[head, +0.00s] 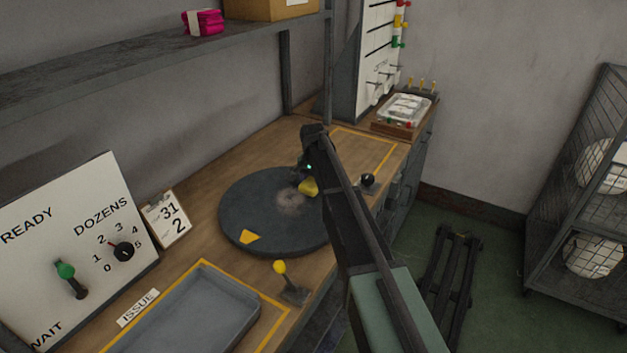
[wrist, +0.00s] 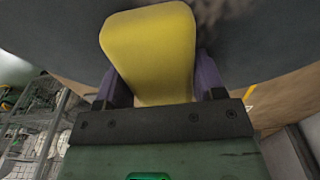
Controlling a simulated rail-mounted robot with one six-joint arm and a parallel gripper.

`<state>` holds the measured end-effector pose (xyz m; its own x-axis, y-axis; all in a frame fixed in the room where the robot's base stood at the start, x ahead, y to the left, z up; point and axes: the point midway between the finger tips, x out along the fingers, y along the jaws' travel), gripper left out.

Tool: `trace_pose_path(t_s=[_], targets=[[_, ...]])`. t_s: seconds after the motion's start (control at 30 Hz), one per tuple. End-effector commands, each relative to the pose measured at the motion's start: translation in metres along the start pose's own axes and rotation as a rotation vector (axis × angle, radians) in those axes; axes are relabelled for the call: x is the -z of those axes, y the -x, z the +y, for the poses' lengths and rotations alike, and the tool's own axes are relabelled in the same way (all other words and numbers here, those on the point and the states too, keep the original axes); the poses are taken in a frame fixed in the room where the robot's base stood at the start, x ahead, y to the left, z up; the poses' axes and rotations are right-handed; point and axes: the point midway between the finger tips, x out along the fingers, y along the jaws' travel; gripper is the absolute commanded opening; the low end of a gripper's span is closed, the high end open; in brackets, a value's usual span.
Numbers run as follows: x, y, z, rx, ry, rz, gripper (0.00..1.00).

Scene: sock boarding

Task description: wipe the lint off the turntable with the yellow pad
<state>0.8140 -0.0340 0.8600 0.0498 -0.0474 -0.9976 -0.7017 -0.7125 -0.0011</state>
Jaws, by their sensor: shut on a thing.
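The dark round turntable (head: 250,204) lies on the wooden bench. A pale greyish patch of lint (head: 291,200) is on its surface, right of centre; its edge also shows at the top of the wrist view (wrist: 208,10). My gripper (head: 302,184) is over the far right part of the turntable, shut on the yellow pad (head: 309,187). In the wrist view the pad (wrist: 150,55) sits between the two purple fingers, close to the dark turntable surface (wrist: 60,30). I cannot tell whether the pad touches it. A yellow marker (head: 249,237) is on the turntable's near side.
A grey tray (head: 160,328) lies in front, beside a yellow-knobbed lever (head: 290,288). A READY/DOZENS panel (head: 70,250) and a calendar card (head: 166,219) stand left. A black knob (head: 368,180) is right of my arm. A shelf (head: 150,64) overhangs the bench.

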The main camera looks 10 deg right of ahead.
Motion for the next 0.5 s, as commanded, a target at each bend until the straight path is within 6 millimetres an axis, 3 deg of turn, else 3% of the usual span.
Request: trace_pose_path(t_s=[0.2, 0.5], targets=[[-0.029, 0.002, 0.002, -0.001, 0.001, -0.007, 0.44], [-0.037, 0.003, 0.001, 0.000, 0.002, -0.006, 0.44]])
